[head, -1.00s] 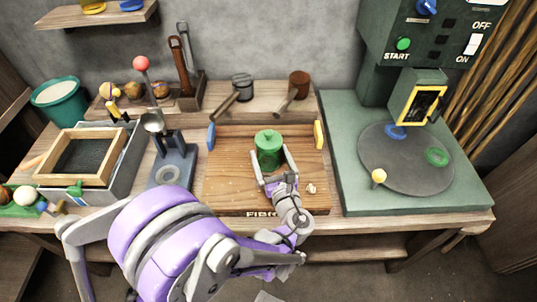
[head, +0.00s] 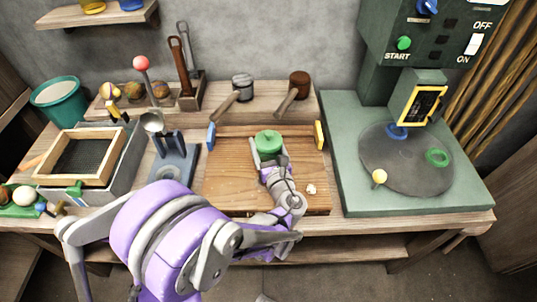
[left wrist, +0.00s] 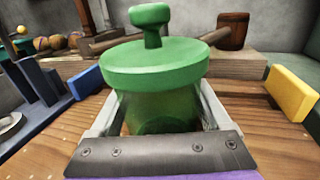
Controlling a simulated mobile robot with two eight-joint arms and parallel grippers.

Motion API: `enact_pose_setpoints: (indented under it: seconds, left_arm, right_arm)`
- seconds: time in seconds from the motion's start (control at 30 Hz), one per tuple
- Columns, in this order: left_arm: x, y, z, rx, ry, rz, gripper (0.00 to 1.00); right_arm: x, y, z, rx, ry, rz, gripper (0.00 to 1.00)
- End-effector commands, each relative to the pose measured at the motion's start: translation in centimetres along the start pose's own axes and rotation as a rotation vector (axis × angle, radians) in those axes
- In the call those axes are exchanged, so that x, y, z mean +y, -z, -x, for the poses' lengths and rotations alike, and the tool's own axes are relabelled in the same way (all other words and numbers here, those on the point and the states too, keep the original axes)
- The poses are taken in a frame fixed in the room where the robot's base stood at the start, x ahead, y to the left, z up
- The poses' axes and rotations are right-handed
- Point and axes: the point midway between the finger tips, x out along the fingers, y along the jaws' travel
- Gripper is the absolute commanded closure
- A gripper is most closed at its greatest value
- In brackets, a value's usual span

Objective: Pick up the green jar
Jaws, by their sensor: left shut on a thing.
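The green jar (head: 268,143), with a knobbed lid, stands upright on the wooden board at the middle of the bench. My left gripper (head: 268,158) is shut on the jar's body from the front, one finger on each side. In the left wrist view the jar (left wrist: 155,65) fills the middle, with the gripper (left wrist: 158,118) around its lower body. The jar's base is hidden behind the gripper, so I cannot tell whether it touches the board. My right gripper is not in view.
The wooden board (head: 230,185) has a blue block (head: 211,135) at its left and a yellow block (head: 319,135) at its right. Two mallets lie behind. A green machine with a round plate (head: 405,160) stands right. A framed tray (head: 82,157) lies left.

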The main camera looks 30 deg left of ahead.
Motion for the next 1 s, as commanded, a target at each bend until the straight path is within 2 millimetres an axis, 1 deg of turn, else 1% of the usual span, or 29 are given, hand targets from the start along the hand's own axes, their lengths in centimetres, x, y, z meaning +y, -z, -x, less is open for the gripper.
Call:
enact_pose_setpoints:
  seconds: [0.03, 0.1, 0.17, 0.37, 0.47, 0.57, 0.8, 1.0]
  left_arm:
    - [0.0, 0.0, 0.0, 0.0, 0.0, 0.0, 0.77]
    - [0.0, 0.0, 0.0, 0.0, 0.0, 0.0, 0.9]
    - [0.0, 0.0, 0.0, 0.0, 0.0, 0.0, 1.0]
    - [0.0, -0.1, 0.0, 0.0, 0.0, 0.0, 1.0]
    - [0.0, -0.6, 0.0, -0.001, 0.0, 0.0, 1.0]
    - [0.0, -2.1, 0.0, -0.001, 0.0, 0.0, 1.0]
    - [0.0, -7.0, 0.1, -0.002, 0.0, 0.0, 1.0]
    - [0.1, -9.9, 0.2, -0.001, 0.001, 0.001, 1.0]
  right_arm:
    - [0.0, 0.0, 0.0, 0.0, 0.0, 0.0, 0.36]
    - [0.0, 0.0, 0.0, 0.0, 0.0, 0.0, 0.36]
    - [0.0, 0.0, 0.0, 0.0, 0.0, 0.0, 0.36]
    - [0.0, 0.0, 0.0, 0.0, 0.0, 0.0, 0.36]
    - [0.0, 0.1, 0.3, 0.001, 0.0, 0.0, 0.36]
    - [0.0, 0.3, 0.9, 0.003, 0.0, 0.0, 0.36]
    - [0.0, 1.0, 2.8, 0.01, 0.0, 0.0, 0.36]
    - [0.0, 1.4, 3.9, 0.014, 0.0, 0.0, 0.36]
